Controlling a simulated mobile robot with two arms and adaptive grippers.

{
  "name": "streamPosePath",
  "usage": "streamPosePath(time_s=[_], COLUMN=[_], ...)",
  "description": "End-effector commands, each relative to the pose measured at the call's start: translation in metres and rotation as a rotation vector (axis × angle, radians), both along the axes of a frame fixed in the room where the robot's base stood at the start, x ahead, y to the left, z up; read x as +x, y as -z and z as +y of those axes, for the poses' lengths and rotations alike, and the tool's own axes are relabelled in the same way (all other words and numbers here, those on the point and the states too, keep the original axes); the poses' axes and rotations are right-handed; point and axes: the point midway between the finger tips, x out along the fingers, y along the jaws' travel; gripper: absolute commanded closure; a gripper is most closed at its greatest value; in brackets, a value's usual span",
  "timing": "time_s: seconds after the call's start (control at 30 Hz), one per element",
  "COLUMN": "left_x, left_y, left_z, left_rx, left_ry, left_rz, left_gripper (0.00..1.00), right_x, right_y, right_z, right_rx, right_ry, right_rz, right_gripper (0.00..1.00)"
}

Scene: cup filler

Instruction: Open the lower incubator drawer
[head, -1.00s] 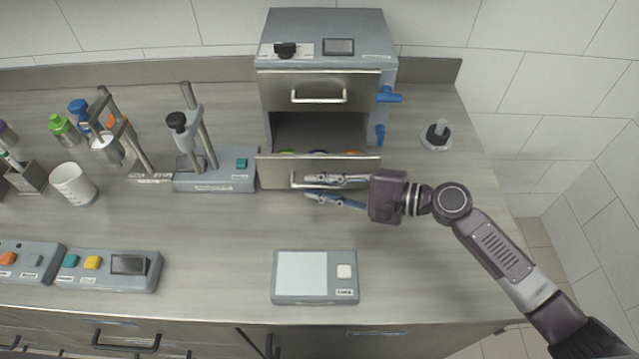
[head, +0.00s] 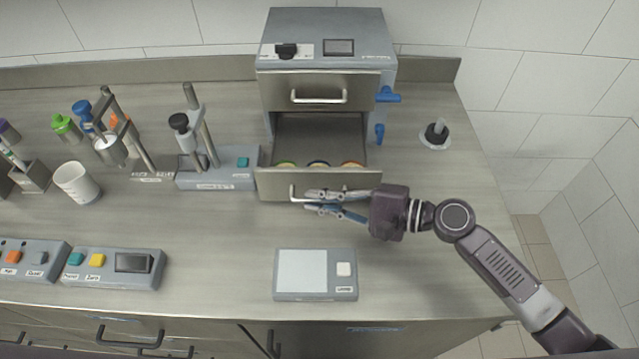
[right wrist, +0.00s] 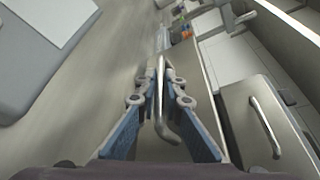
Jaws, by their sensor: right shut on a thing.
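The incubator (head: 325,45) is a grey box at the back of the bench. Its lower drawer (head: 278,187) is pulled partway out toward me, and several round coloured items show inside it. The upper drawer (head: 275,92) is closed, with its own bar handle. My right gripper (head: 308,201) is shut on the lower drawer's bar handle (head: 293,193). In the right wrist view the handle (right wrist: 161,95) lies between the two blue-padded fingers (right wrist: 160,88). The fingers hide part of the handle in the head view. My left gripper is not in view.
A scale-like device (head: 302,270) with a pale plate sits in front of the drawer. A stand with a grey base (head: 217,172) is left of the drawer. A white cup (head: 76,183) and button boxes (head: 110,266) are further left. Blue levers (head: 388,95) stick out at the incubator's right side.

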Motion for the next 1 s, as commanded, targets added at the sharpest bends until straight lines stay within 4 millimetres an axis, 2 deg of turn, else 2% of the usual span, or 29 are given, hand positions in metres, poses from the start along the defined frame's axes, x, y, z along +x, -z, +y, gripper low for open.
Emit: streamPosePath(time_s=[0.1, 0.37, 0.4, 0.43, 0.77, 0.87, 1.0], left_x=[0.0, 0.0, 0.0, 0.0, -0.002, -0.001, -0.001], left_y=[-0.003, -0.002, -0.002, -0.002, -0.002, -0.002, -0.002], left_z=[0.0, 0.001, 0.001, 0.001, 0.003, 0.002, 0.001], left_rx=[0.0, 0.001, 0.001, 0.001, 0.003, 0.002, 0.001], left_ry=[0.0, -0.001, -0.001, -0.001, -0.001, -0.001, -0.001], left_rz=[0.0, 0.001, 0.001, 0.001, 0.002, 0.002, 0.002], left_gripper=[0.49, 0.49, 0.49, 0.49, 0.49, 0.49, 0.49], right_x=[-0.007, -0.007, -0.007, -0.007, -0.007, -0.01, -0.018], right_y=[0.0, 0.0, 0.0, 0.0, -0.001, -0.002, -0.006], right_z=[0.0, 0.0, 0.0, 0.0, -0.002, -0.01, -0.034], right_rx=[-0.002, -0.001, -0.001, -0.001, -0.001, -0.002, -0.004], right_ry=[0.0, 0.0, 0.0, 0.0, 0.0, 0.001, 0.003], right_rz=[-0.001, -0.002, -0.002, -0.002, -0.002, 0.0, 0.001], right_gripper=[1.0, 1.0, 0.89, 0.85, 0.84, 0.84, 0.84])
